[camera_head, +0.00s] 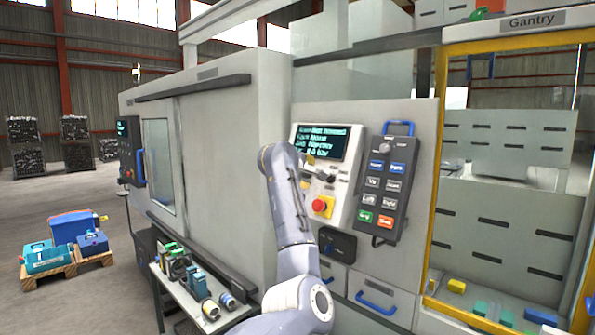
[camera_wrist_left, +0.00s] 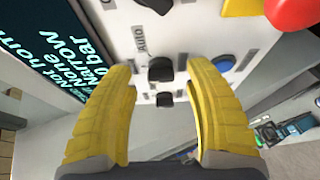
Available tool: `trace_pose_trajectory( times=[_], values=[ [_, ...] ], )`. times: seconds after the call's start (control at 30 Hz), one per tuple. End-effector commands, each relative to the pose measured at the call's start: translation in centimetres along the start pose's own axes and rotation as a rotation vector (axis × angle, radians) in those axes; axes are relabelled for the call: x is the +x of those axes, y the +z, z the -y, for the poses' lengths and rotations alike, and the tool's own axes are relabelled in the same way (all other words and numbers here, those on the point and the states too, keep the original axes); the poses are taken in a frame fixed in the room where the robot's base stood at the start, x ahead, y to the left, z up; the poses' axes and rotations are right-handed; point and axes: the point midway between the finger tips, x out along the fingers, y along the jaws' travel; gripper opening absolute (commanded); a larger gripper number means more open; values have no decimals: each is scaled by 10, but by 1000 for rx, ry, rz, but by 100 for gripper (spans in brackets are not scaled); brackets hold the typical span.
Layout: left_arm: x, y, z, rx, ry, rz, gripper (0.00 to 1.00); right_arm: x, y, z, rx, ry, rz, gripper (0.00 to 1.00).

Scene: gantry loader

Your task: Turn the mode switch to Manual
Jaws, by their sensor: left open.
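The control panel (camera_head: 344,185) is a light slab with a dark text screen (camera_head: 321,142) and a red emergency button on yellow (camera_head: 320,205). In the left wrist view, a black rotary knob (camera_wrist_left: 160,69) sits beside a label reading "Auto" (camera_wrist_left: 140,40); I take it as the mode switch. Its exact pointer direction is unclear. My left gripper (camera_wrist_left: 159,72) is open, its two yellow fingers on either side of this knob; contact is not visible. In the head view the gripper (camera_head: 308,160) is mostly hidden by my arm. My right gripper is not in view.
Close to the knob are a smaller black knob (camera_wrist_left: 165,99), another dark knob (camera_wrist_left: 152,4), a blue button (camera_wrist_left: 224,63) and the red button (camera_wrist_left: 290,10). A pendant with several buttons (camera_head: 391,185) hangs right of the panel. A tool table (camera_head: 190,310) stands lower left.

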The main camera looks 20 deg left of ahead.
Motion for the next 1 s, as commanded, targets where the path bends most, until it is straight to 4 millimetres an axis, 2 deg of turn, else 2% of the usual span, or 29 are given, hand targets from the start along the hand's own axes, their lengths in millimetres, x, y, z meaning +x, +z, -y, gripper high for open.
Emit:
trace_pose_trajectory(
  times=[0.4,0.6,0.8,1.0],
  values=[
    [-63,0,-1,-3,4,-1,53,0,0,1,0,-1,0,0],
    [-88,0,0,-2,3,-1,53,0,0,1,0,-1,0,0],
    [-102,0,0,-1,1,-1,53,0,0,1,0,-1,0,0],
    [-105,-1,1,-1,-1,-1,53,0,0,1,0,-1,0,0]
  ],
)
